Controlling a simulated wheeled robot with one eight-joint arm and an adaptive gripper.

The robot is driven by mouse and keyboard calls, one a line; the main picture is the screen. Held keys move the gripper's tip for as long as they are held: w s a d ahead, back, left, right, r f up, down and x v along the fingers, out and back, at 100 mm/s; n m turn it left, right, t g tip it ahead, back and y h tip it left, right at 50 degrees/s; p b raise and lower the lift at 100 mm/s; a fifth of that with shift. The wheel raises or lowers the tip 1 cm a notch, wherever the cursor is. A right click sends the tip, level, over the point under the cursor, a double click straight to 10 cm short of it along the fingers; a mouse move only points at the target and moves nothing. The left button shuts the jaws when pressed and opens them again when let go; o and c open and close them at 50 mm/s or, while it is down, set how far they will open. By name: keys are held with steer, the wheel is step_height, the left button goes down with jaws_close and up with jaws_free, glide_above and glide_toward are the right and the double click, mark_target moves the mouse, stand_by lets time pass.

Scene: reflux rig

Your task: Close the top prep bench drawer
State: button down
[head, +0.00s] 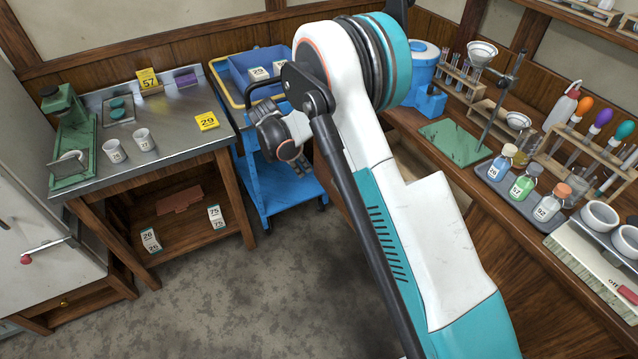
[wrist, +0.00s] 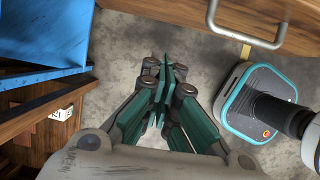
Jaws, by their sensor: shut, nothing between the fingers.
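A wooden drawer front (wrist: 290,32) with a curved metal handle (wrist: 248,42) shows at the top right of the wrist view. How far it stands out from its bench cannot be told. My gripper (wrist: 162,75), with teal fingers, is shut and empty over the grey floor, left of and below the handle and apart from it. In the head view the wooden bench (head: 500,235) runs along the right. My arm hides much of its front, so I cannot make out the drawer there. My fingertips are not clear in the head view.
A blue cart (head: 262,190) stands behind my wrist; it also shows in the wrist view (wrist: 45,35). A metal-topped table (head: 180,125) with cups stands left. Bottles (head: 523,185) and racks crowd the right bench. The floor (head: 250,290) in front is clear.

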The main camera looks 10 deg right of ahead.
steer(key=w+d+f+b, duration=0.2)
steer(key=d+f+b, duration=0.3)
steer(key=d+f, duration=0.2)
steer(key=shift+a+x, duration=0.25)
steer(key=shift+x, duration=0.85)
steer(key=shift+f, duration=0.1)
steer(key=w+d, duration=0.2)
steer(key=d, duration=0.5)
steer(key=w+d, duration=0.2)
steer(key=d, duration=0.5)
steer(key=w+d, duration=0.3)
steer(key=d, duration=0.4)
steer(key=shift+d, duration=0.25)
